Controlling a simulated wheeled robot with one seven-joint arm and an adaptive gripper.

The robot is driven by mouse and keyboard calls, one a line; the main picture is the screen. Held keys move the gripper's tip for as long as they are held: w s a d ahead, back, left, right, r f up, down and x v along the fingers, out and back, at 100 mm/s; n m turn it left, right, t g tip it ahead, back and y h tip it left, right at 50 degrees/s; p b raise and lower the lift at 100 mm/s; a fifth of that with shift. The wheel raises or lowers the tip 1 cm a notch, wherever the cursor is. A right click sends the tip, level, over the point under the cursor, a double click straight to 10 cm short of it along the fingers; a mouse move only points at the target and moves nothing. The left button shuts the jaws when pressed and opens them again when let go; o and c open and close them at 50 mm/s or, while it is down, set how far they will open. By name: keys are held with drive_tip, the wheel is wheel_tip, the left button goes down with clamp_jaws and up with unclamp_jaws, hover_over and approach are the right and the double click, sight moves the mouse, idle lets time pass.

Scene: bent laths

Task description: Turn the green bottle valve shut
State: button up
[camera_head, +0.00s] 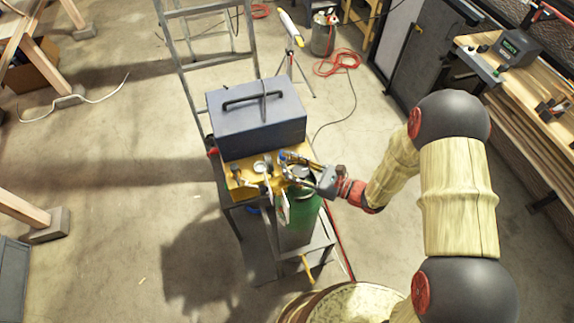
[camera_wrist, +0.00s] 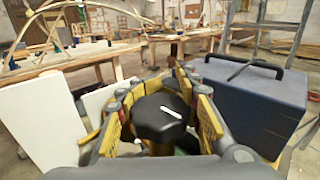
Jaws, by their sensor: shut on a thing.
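The green bottle (camera_head: 298,218) stands upright at the front of a small metal stand, with its top partly hidden by my gripper (camera_head: 303,174). In the wrist view the valve knob (camera_wrist: 158,118) is black with a short white mark on top, the mark lying slantwise. My gripper (camera_wrist: 162,98) has yellow-padded fingers on both sides of the knob and is shut on it.
A blue-grey toolbox (camera_head: 256,128) with a black handle sits just behind the bottle, close to my gripper's right in the wrist view. Brass-coloured gauge fittings (camera_head: 255,168) are left of the bottle. A stepladder (camera_head: 190,62) stands behind. Open floor lies left.

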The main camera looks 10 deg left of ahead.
drive_tip(key=shift+w+t, duration=0.1)
drive_tip(key=shift+t, duration=0.2)
drive_tip(key=o, duration=1.3)
drive_tip(key=v, duration=1.2)
